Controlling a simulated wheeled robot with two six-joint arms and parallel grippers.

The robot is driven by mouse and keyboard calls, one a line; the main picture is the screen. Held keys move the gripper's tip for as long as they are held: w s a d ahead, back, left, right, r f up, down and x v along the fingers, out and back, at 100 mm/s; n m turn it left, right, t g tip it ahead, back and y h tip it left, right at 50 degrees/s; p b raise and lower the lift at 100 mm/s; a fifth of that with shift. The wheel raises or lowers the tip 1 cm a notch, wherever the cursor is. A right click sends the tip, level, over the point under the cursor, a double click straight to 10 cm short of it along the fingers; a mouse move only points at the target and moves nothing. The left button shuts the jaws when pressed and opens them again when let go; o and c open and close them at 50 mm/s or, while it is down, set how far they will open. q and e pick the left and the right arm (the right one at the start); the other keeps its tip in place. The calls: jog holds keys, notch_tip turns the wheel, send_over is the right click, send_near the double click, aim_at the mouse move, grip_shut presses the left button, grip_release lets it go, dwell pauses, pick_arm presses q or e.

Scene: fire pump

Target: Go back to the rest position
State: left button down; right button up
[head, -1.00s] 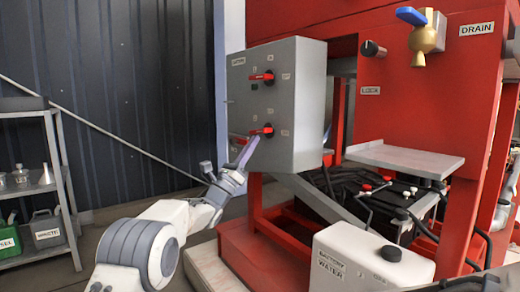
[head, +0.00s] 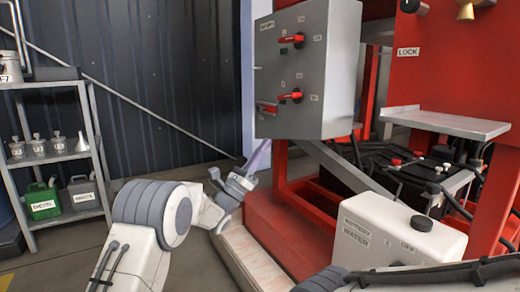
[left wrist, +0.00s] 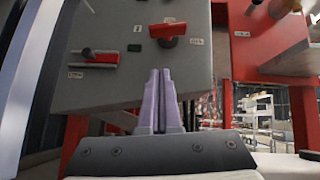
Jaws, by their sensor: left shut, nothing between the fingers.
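My left gripper (head: 259,155) is in front of the red frame, just below and left of the grey control box (head: 325,75). Its fingers are together with nothing between them. The box carries two red rotary switches, an upper one (head: 291,40) and a lower one (head: 289,96). In the left wrist view my gripper's fingers (left wrist: 159,75) point up against the grey box face (left wrist: 130,85), with a red switch (left wrist: 167,30) above them and another (left wrist: 95,57) to the left. Part of my right arm shows at the bottom right of the head view; its gripper is out of view.
A white battery water container (head: 385,230) stands front right, near a black battery with cables (head: 420,178). Open floor lies at the lower left.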

pick_arm(q)
jog(key=shift+v, duration=0.75)
